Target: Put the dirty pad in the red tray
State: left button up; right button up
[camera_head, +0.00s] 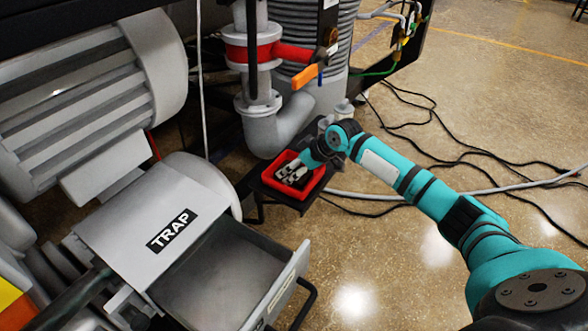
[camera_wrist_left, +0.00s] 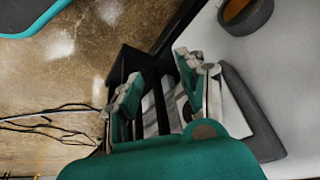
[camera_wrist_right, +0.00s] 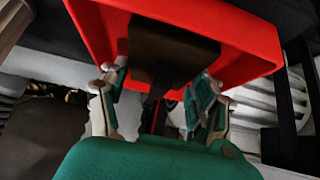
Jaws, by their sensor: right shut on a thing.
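The red tray (camera_head: 318,181) sits on a small black shelf beside the grey pipe in the head view. It also fills the top of the right wrist view (camera_wrist_right: 255,45). My right gripper (camera_head: 291,171) reaches into or just over the tray. In the right wrist view its fingers (camera_wrist_right: 155,88) are closed about the dark brown dirty pad (camera_wrist_right: 172,45), which overlaps the tray; whether the pad touches the tray floor is unclear. My left gripper (camera_wrist_left: 159,68) shows only in the left wrist view, with its fingers apart and nothing visible between them.
The trap drawer (camera_head: 225,270) is pulled open under the cover labelled TRAP (camera_head: 150,225), and looks empty. An orange-handled valve (camera_head: 305,75) stands above the tray. Black cables (camera_head: 430,130) and a pale hose lie on the floor at the right.

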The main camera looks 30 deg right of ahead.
jog(key=o, duration=1.1)
jog(key=shift+s+r, duration=0.1)
jog(key=shift+r, duration=0.05)
jog(key=p+v, duration=0.1)
jog(key=v, duration=0.3)
jog(key=shift+d+r, duration=0.15)
jog(key=p+v, duration=0.1)
jog(key=v, duration=0.5)
jog(key=shift+s+p, duration=0.1)
jog(key=shift+p, duration=0.3)
pick_arm(q)
jog(key=shift+s+a+f+g, duration=0.15)
jog(key=shift+s+f+g, duration=0.05)
jog(key=shift+s+g, duration=0.4)
pick_arm(e)
jog(key=shift+s+d+r, duration=0.15)
jog(key=shift+s+r, duration=0.2)
jog(key=shift+r, duration=0.2)
